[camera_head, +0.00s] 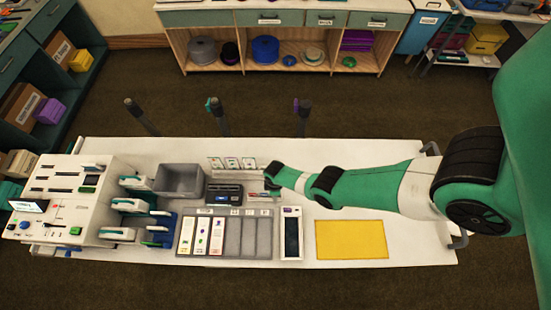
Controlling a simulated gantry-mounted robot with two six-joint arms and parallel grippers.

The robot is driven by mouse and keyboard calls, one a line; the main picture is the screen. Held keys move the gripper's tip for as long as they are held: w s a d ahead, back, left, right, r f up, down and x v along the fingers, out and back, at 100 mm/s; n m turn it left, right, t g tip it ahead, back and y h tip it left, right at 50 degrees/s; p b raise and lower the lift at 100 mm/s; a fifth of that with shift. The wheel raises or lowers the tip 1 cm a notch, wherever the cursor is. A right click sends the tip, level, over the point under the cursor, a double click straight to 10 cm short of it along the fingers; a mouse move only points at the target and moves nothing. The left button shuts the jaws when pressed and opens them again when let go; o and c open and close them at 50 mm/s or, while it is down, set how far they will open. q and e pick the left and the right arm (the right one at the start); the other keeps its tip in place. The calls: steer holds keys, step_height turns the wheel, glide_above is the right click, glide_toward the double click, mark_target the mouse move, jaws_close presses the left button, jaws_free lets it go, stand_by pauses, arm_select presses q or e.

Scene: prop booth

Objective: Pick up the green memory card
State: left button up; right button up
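I cannot make out the green memory card for certain. A small green patch shows at the tip of my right gripper (271,178); it is too small to tell whether it is a card or part of the gripper. The arm comes in from the right, low over the white table (350,155). The gripper is beside the right end of a dark device (223,194), and its fingers are too small to read as open or shut. A sectioned grey tray (233,237) with several picture-labelled strips lies in front. My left gripper is not in view.
A grey bin (179,181) and a white slotted console (62,200) stand to the left. Small cards on a stand (231,163) are behind the device. A slim white unit with a dark screen (291,234) and a yellow mat (351,240) lie to the right.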

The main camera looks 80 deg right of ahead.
steer(key=shift+r, duration=0.1)
jaws_close()
steer(key=shift+r, duration=0.1)
